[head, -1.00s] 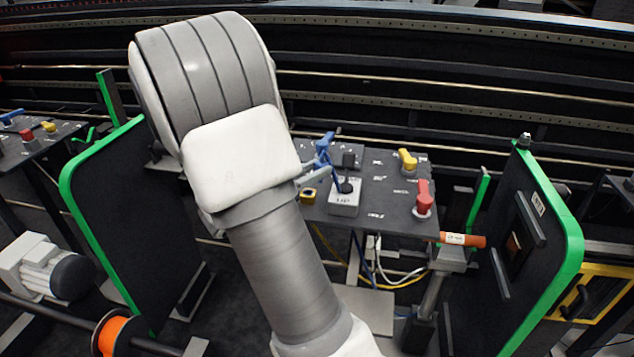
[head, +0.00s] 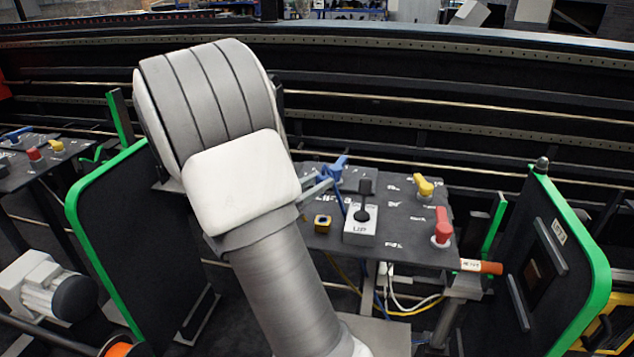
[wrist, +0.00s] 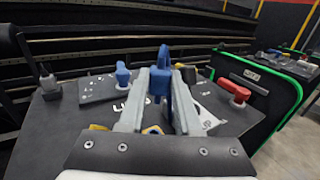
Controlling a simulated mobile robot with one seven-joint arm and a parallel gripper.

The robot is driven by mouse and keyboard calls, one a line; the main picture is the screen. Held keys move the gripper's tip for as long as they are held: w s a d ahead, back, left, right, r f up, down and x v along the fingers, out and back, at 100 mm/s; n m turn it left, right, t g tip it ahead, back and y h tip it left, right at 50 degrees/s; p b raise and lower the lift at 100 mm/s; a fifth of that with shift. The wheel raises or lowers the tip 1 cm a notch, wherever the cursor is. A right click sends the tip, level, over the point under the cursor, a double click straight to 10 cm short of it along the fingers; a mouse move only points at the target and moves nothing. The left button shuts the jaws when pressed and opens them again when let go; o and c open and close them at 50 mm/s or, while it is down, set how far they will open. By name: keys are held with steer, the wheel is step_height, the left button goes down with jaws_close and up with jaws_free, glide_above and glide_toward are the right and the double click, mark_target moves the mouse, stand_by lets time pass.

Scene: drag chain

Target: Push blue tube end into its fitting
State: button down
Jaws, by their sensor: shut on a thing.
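My gripper (head: 322,187) reaches over the dark control panel from the left. In the wrist view my gripper (wrist: 160,82) has its two pale fingers closed on a blue piece (wrist: 162,88), which I take for the blue tube end. In the head view the blue tube (head: 340,202) runs down from the fingertips towards the panel. My arm and fingers hide part of it. A second blue part, a handle (wrist: 122,73), stands on the panel left of the fingers. I cannot tell which part is the fitting, nor whether the tube end touches it.
The panel (head: 405,240) carries a yellow handle (head: 424,187), a red handle (head: 442,228), a black lever on a white plate (head: 360,226) and a yellow-black square part (head: 323,223). Green-edged boards (head: 110,230) stand on both sides. Cables hang below the panel.

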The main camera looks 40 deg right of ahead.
steer(key=shift+f+b, duration=2)
steer(key=shift+f, duration=0.9)
steer(key=shift+f+b, duration=0.8)
steer(key=shift+f, duration=0.85)
steer(key=c, duration=0.5)
jaws_free()
steer(key=s+a, duration=0.1)
steer(key=a, duration=0.4)
steer(key=s+a, duration=0.1)
steer(key=a, duration=0.5)
steer(key=s+a, duration=0.1)
steer(key=a, duration=0.5)
steer(key=shift+p, duration=0.4)
